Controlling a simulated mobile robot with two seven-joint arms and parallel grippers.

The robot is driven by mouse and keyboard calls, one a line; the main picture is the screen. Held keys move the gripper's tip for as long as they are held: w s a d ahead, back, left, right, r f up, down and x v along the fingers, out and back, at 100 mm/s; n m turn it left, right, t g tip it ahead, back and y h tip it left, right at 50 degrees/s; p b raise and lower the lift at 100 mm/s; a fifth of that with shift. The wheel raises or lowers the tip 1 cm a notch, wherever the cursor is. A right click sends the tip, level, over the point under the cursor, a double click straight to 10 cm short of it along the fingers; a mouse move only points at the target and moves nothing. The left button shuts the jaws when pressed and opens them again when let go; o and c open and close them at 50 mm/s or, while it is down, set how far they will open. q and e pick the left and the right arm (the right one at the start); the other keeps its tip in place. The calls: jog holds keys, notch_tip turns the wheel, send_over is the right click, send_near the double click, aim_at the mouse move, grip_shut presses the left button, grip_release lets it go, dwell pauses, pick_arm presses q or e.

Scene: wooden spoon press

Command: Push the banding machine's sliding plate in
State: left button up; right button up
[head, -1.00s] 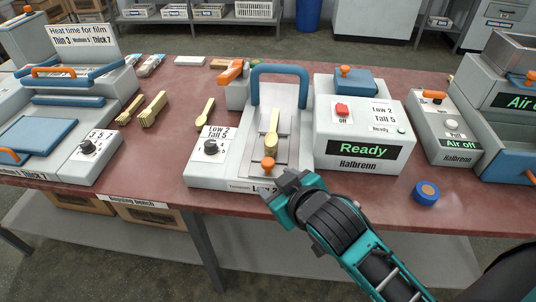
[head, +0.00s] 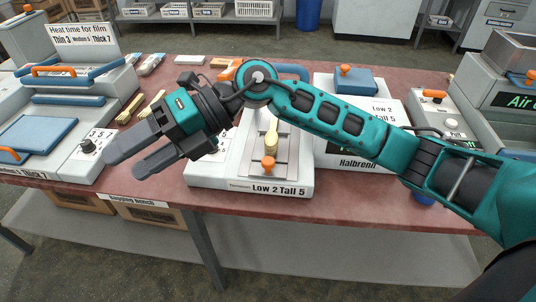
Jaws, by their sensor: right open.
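The banding machine (head: 300,186) stands at the bench's front, with a "Low 2 Tall 5" label on its front edge. Its grey metal sliding plate (head: 252,157) has an orange knob (head: 268,164) near the front, and a wooden spoon (head: 271,141) lies lengthwise on it. My right gripper (head: 128,162) is open and empty, pointing left above the bench's front edge, well left of the knob and apart from it. My left gripper is out of view.
The film sealer (head: 45,125) with blue pads and orange handles stands at the left, close to my right gripper's fingers. Wooden stick bundles (head: 131,110) lie between it and the banding machine. Another grey machine (head: 500,130) stands at the right.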

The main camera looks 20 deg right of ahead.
jog(key=w+d+f+h, duration=0.3)
jog(key=d+f+h, duration=0.2)
jog(key=d+h, duration=0.15)
jog(key=m+t+h, duration=0.1)
jog(key=m+h, duration=0.1)
jog(key=h, duration=0.6)
send_over(268, 160)
notch_tip(268, 160, down, 12)
jog(key=shift+r, duration=0.1)
grip_shut()
